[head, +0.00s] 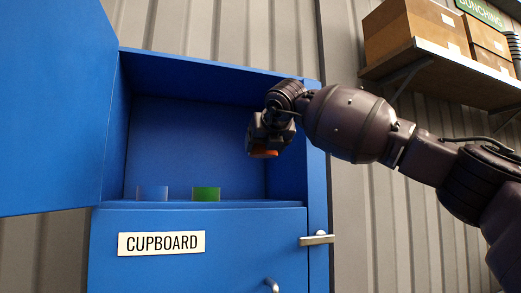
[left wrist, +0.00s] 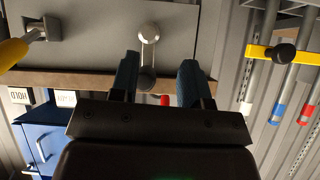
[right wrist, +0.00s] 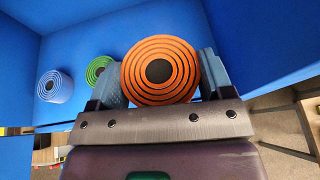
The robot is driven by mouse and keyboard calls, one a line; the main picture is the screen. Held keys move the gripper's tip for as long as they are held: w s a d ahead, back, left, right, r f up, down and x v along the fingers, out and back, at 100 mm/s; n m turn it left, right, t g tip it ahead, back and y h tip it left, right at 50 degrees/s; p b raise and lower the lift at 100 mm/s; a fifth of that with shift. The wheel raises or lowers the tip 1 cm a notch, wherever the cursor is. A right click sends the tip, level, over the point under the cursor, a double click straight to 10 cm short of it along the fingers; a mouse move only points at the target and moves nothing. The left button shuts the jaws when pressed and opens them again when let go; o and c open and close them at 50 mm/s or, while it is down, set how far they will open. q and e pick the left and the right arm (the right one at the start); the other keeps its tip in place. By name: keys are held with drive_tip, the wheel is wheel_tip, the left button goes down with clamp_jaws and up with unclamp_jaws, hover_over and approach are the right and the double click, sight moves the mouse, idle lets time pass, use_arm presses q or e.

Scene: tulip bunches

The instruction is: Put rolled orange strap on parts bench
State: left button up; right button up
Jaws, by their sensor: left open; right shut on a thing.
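The rolled orange strap (right wrist: 160,70) sits between the fingers of my right gripper (right wrist: 162,85) in the right wrist view. My right gripper is shut on it. In the head view the right gripper (head: 268,140) is at the open front of the blue cupboard (head: 195,150), near its right side, with a bit of the orange strap (head: 264,153) showing below it. My left gripper (left wrist: 160,85) is open and empty in the left wrist view, in front of a grey surface. I cannot identify the parts bench in these views.
A blue roll (head: 152,193) and a green roll (head: 206,194) stand on the cupboard shelf. The cupboard door (head: 55,100) stands open at left. A wall shelf (head: 440,60) with cardboard boxes (head: 415,25) is at upper right. A yellow bracket (left wrist: 270,52) is in the left wrist view.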

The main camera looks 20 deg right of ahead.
drive_tip(key=shift+v, duration=0.85)
drive_tip(key=shift+d+f, duration=0.1)
drive_tip(key=shift+f, duration=0.1)
drive_tip(key=shift+s, duration=0.1)
drive_tip(key=shift+s, duration=0.3)
drive_tip(key=s, duration=0.8)
drive_tip(key=shift+s+b, duration=0.15)
drive_tip(key=shift+b, duration=0.15)
drive_tip(key=shift+d, duration=0.1)
